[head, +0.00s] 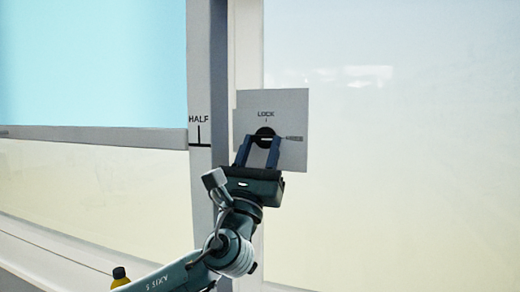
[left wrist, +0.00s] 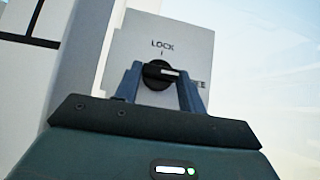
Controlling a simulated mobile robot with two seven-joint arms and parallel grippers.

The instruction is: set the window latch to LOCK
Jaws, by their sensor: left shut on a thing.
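The window latch is a round black knob (left wrist: 153,76) on a light grey square plate (head: 294,104). The plate carries the word LOCK above the knob with a short tick under it, and a second label, partly hidden, to the right. In the left wrist view the knob's white pointer mark lies to the right, roughly level, toward that second label. My left gripper (head: 262,143) comes up from below with its two blue fingers on either side of the knob, shut on it. The right gripper is in neither view.
The plate sits on the window frame beside a pale post marked HALF (head: 199,135). A pale pane (head: 420,150) fills the right side. A small yellow object (head: 120,277) shows at the lower left.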

